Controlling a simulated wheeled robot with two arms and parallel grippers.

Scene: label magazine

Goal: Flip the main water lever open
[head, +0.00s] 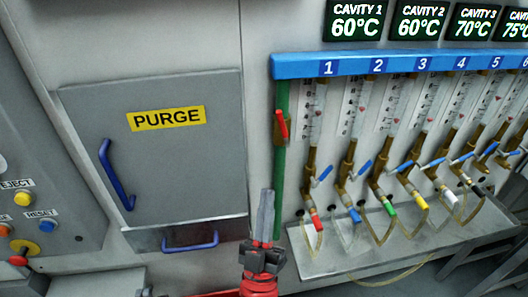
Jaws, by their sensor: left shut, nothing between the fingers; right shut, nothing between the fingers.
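The main water lever (281,124) is a red handle on a brass valve, high on the green vertical pipe (280,185) left of the flow tubes. In the picture the handle slants slightly across the pipe, its upper end to the left. My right gripper (266,213) points upward from the bottom middle, fingers shut and empty. It is below the lever and apart from it, its tips overlapping the view near the pipe's lower left. Of my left gripper (145,292), only a small dark tip seems to show at the bottom edge.
A grey PURGE door (165,155) with blue handles is at left, beside a button panel (45,210). To the right, numbered flow tubes carry blue levers and hoses above a metal tray (330,264). A blue rail (400,63) runs above.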

